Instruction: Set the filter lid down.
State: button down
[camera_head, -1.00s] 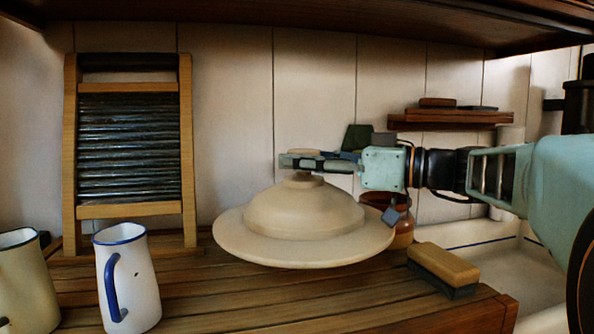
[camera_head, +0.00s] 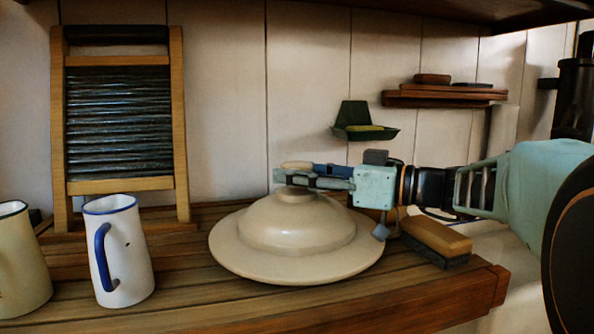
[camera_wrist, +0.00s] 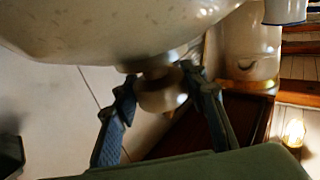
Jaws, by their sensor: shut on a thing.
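The filter lid (camera_head: 300,262) is a wide cream dome with a broad flat brim and a round knob on top. It is level, with its brim down at the slatted wooden counter (camera_head: 190,296). I cannot tell whether the brim touches the slats. My gripper (camera_head: 296,178) reaches in from the right and is shut on the lid's knob. In the wrist view, the two fingers (camera_wrist: 160,110) stand on either side of the knob (camera_wrist: 160,92), and the pale lid (camera_wrist: 110,28) fills the top. The underside of the lid is hidden.
A white blue-rimmed mug (camera_head: 123,255) and a cream mug (camera_head: 20,262) stand at the left. A washboard (camera_head: 118,120) leans at the wall. A brush (camera_head: 437,238) lies right of the lid, close to it. A green wall dish (camera_head: 365,132) hangs behind my gripper.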

jog(key=c, duration=1.2)
grip_release()
jog(key=shift+r, duration=0.1)
jog(key=v, duration=1.2)
jog(key=shift+p, duration=0.35)
